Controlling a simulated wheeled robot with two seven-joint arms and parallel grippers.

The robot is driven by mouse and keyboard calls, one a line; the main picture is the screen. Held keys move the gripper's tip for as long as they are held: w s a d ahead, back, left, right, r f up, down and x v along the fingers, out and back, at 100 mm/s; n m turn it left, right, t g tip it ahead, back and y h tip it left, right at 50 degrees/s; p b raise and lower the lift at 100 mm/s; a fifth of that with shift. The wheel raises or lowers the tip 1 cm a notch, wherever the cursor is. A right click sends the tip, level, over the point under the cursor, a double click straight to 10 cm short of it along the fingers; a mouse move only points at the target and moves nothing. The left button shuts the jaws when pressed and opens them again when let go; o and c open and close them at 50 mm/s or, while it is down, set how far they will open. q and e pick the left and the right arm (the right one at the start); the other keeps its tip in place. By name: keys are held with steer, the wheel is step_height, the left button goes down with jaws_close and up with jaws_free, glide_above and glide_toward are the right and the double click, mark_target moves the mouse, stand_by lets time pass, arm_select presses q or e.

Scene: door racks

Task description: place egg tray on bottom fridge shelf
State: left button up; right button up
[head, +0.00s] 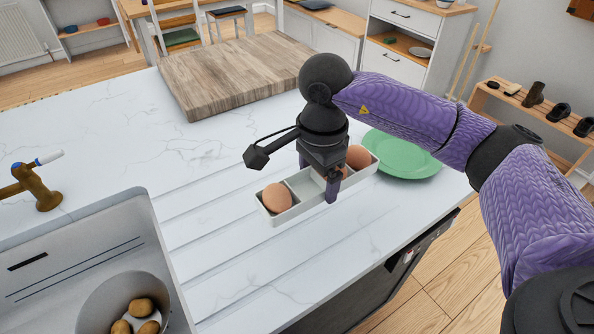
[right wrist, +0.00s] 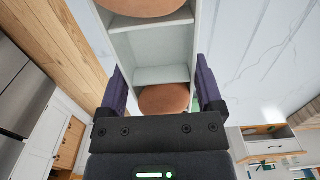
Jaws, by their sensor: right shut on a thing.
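A narrow white egg tray (head: 300,189) with compartments is on or just above the white counter in the head view. A brown egg (head: 277,198) sits in its near-left end and another brown egg (head: 358,157) toward its far-right end; a further one shows partly behind the fingers. My right gripper (head: 319,180) points down over the middle of the tray, its purple fingers on either side. In the right wrist view, the fingers (right wrist: 161,88) flank the tray's walls, with an empty compartment (right wrist: 162,75) and brown eggs between them. My left gripper is not in view. No fridge shelf shows clearly.
A green plate (head: 402,157) lies just right of the tray. A wooden board (head: 235,75) lies behind. A sink (head: 60,260) holding a bowl (head: 105,298) of potatoes and a brass tap (head: 38,190) are at left. The counter's front edge is close at right.

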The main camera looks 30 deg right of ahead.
mark_target(284, 203)
steer(key=shift+r, duration=0.35)
steer(key=n, duration=0.1)
steer(key=a+n, duration=0.1)
steer(key=shift+s+a+f+n, duration=0.1)
steer(key=shift+s+a+n, duration=0.05)
steer(key=shift+n, duration=0.15)
steer(key=a+n, duration=0.1)
steer(key=n, duration=0.2)
steer(key=s+a+n, duration=0.1)
steer(key=a+n, duration=0.1)
steer(key=n, duration=0.2)
steer(key=s+a+n, duration=0.1)
steer(key=n, duration=0.2)
steer(key=shift+a, duration=0.3)
steer(key=n, duration=0.2)
steer(key=a+n, duration=0.1)
steer(key=n, duration=0.1)
steer(key=shift+s+a+f, duration=0.1)
steer(key=shift+s+a, duration=0.1)
steer(key=shift+s, duration=0.15)
steer(key=shift+w, duration=0.1)
